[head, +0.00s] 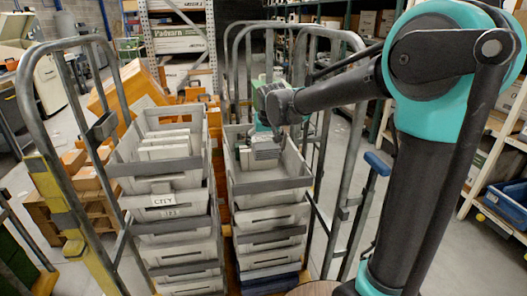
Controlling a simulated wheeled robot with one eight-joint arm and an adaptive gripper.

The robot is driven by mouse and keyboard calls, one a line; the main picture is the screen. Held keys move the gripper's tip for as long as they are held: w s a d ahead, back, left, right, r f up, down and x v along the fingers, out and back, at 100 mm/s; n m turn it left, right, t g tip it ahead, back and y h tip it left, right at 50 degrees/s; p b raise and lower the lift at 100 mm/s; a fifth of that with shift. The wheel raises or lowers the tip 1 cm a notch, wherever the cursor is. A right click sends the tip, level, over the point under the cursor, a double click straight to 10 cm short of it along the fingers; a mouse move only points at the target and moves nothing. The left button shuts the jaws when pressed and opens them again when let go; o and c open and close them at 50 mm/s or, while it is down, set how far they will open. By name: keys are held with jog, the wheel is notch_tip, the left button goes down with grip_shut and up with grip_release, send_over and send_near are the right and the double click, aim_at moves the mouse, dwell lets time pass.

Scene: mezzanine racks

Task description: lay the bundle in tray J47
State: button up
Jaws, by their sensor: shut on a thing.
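Two stacks of grey trays stand side by side on a cart. The top tray of the left stack (165,187) holds several pale envelope-like bundles (166,143). The top tray of the right stack (268,187) lies under my gripper (263,137). My gripper points down and is shut on a grey, layered bundle (265,152), which is at the far part of that right tray, inside its outline. I cannot tell whether the bundle touches the tray floor. My arm and the gripper body hide part of the hold. No J47 label is legible.
A white label (163,200) reading something like "CITY" is on the left stack. Tall metal cart rails (350,130) rise beside the trays. Orange boxes (128,88) stand behind them. A blue bin (508,203) sits on the shelving at right. Bare floor shows at lower right.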

aim_at(267, 147)
jog(key=shift+f, duration=1.8)
jog(key=shift+f, duration=0.1)
jog(key=shift+f, duration=0.35)
jog(key=shift+f, duration=0.15)
jog(key=o, duration=1.2)
jog(key=shift+c, duration=0.2)
jog(key=shift+r, duration=0.45)
jog(key=v, duration=1.2)
jog(key=shift+r, duration=0.2)
